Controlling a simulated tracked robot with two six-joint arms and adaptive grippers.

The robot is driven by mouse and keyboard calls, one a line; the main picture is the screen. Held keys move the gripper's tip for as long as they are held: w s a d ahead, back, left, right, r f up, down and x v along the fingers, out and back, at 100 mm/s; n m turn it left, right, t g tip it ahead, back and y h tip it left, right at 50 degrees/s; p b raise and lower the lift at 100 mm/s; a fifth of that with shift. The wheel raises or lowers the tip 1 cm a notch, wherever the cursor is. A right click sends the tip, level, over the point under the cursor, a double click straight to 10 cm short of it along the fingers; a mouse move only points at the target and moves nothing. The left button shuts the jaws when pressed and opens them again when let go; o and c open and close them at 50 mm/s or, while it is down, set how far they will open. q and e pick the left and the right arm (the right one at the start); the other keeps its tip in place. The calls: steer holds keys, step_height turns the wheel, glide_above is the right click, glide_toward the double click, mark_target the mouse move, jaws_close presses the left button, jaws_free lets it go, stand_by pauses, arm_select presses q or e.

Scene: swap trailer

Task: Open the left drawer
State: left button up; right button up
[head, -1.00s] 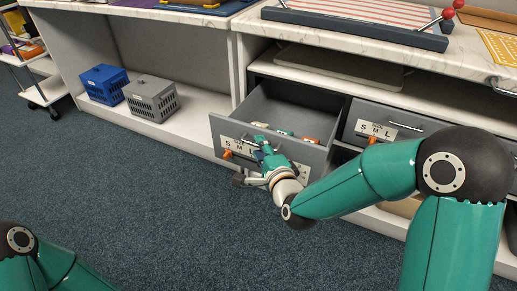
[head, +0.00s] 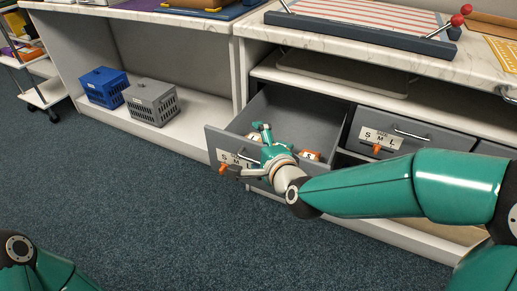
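The left drawer (head: 226,143) is a grey drawer under the counter, pulled well out with its inside showing. Its front carries a white label with letters, a metal handle and an orange marker (head: 223,168). My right gripper (head: 253,150) is at the drawer front, by the handle, and covers the right part of the front. One teal finger rises above the front's top edge. Whether the fingers are closed on the handle is hidden. Small items, one of them orange and white (head: 310,155), lie in the drawer. My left gripper is out of view.
A closed grey drawer (head: 425,143) is to the right. A blue crate (head: 104,87) and a grey crate (head: 150,101) stand on the low shelf at left. A striped board (head: 365,28) lies on the counter (head: 250,29). The carpet in front is clear.

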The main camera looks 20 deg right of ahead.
step_height(320, 180, up, 6)
steer(key=d+t, duration=0.1)
steer(key=t, duration=0.1)
steer(key=shift+w+d+h, duration=0.2)
steer(key=shift+w+h, duration=0.2)
steer(key=shift+w, duration=0.05)
steer(key=shift+g+y, duration=0.6)
steer(key=shift+g, duration=0.3)
steer(key=f, duration=0.1)
steer(key=s+a+f, duration=0.2)
steer(key=f, duration=0.1)
steer(key=shift+s, duration=0.25)
steer(key=shift+c, duration=0.6)
steer(key=shift+s+r, duration=0.7)
steer(key=shift+s, duration=0.25)
steer(key=c, duration=0.6)
arm_select(q)
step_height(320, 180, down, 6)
steer(key=b, duration=0.7)
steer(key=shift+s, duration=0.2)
arm_select(e)
steer(key=shift+o, duration=0.2)
steer(key=s+d+r, duration=0.1)
steer(key=s, duration=1.7)
steer(key=shift+d, duration=0.4)
